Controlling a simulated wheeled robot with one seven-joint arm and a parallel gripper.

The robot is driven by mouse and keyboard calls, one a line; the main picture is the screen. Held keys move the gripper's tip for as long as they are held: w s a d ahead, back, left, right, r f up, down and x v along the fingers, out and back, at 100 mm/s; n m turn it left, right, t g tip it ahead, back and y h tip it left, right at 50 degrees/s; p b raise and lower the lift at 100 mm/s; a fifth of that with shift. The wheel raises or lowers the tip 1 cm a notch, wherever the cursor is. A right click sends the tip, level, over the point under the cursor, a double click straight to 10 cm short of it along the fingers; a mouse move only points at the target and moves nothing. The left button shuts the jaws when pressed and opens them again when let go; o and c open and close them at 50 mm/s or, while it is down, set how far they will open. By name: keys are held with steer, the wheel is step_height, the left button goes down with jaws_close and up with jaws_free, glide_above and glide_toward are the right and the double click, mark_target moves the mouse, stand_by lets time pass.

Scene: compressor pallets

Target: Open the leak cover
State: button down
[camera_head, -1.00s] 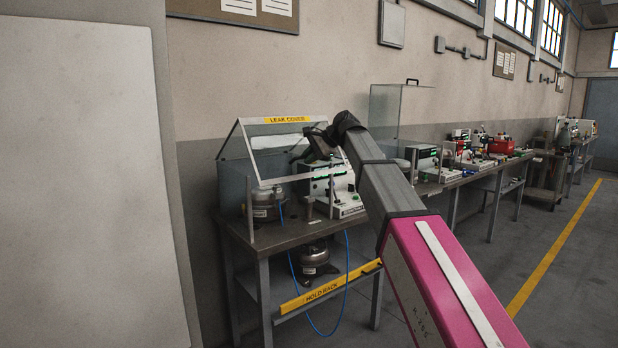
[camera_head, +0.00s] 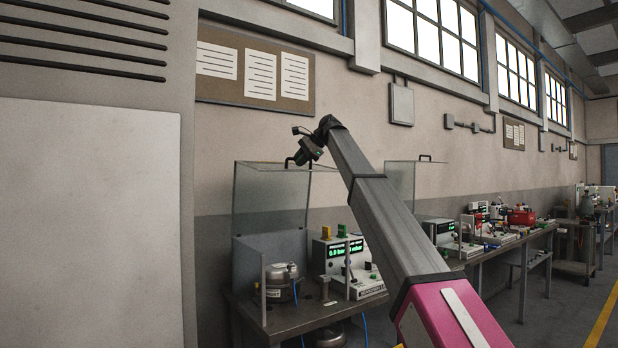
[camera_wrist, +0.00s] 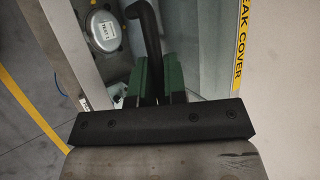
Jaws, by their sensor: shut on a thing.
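The leak cover (camera_head: 270,200) is a clear panel standing roughly upright at the back of the left bench's enclosure, its top edge high above the bench. In the wrist view its yellow "LEAK COVER" strip (camera_wrist: 240,45) runs along the right side. My gripper (camera_head: 303,154) is at the top edge of the cover. In the wrist view its green fingers (camera_wrist: 156,82) are shut on the black curved cover handle (camera_wrist: 146,22). My arm partly hides the area right of the cover.
Under the cover a metal compressor (camera_head: 282,282) sits on the bench beside a tester with a green display (camera_head: 345,252). A neighbouring clear cover (camera_head: 400,182) stands upright to the right. A notice board (camera_head: 255,70) hangs on the wall above.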

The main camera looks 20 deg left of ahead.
steer(key=shift+g+h, duration=0.4)
steer(key=shift+h, duration=0.2)
steer(key=w+a+r, duration=0.3)
steer(key=shift+a, duration=0.3)
steer(key=c, duration=1.4)
jaws_free()
steer(key=shift+f, duration=0.1)
steer(key=shift+c, duration=0.2)
steer(key=shift+d, duration=0.1)
steer(key=v, duration=1)
steer(key=shift+d+r, duration=0.2)
steer(key=shift+r, duration=0.15)
